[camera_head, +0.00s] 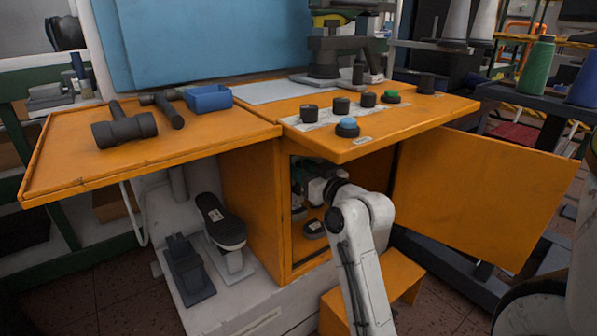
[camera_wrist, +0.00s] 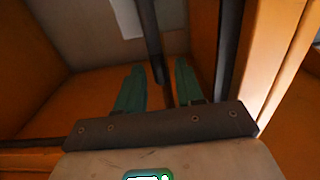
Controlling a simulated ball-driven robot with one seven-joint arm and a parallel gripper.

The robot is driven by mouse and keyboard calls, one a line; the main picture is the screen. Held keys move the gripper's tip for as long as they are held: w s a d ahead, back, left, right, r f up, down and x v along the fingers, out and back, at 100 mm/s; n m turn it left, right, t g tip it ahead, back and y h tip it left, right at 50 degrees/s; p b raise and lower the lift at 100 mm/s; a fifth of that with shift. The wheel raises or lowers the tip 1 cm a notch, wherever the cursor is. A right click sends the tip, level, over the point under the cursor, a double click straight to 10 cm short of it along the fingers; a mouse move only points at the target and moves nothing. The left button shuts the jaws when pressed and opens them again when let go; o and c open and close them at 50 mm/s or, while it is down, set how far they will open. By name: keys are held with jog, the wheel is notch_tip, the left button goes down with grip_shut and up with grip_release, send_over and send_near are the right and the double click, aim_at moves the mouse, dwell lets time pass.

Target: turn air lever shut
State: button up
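My gripper (camera_wrist: 160,67) is inside the orange cabinet (camera_head: 262,205), under its worktop. In the wrist view its two teal fingers stand apart. A dark upright bar (camera_wrist: 151,35) runs down the picture between the fingers. I cannot tell whether the fingers touch it or whether it is part of the air lever. In the head view my wrist hides most of the cabinet's inside, and I cannot make out a lever there. A small dark round fitting (camera_head: 314,228) shows low in the cabinet, below my gripper.
The cabinet door (camera_head: 480,190) hangs open on the right. An orange step (camera_head: 402,272) stands below my arm. Dark knobs and a blue button (camera_head: 347,126) sit on the worktop. A hammer (camera_head: 124,127) and blue tray (camera_head: 208,98) lie on the left top.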

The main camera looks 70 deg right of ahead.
jog(key=shift+x, duration=1.05)
grip_shut()
